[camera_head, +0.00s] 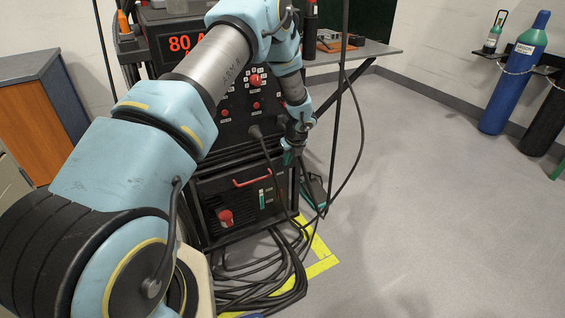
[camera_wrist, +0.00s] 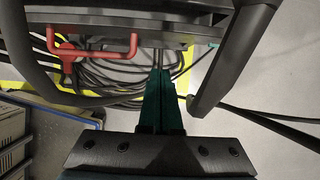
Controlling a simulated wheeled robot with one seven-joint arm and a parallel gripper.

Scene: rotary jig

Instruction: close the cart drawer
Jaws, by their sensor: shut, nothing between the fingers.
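The black welding cart stands left of centre in the head view. Its lower front panel (camera_head: 222,204) carries a red handle (camera_head: 253,178); the red handle (camera_wrist: 95,48) also shows at the upper left in the wrist view. I cannot tell how far the drawer stands out from the cart. My gripper (camera_head: 289,158) is at the right side of the cart's front, near the panel's upper right corner. In the wrist view my teal fingers (camera_wrist: 158,82) are shut together and empty, to the right of the handle and apart from it.
Black cables (camera_head: 262,288) lie coiled on the floor before the cart, over yellow floor marking (camera_head: 320,266). A cable also hangs at the cart's right. An orange-fronted cabinet (camera_head: 36,112) stands left. Blue gas cylinder (camera_head: 512,80) stands far right. The floor between is clear.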

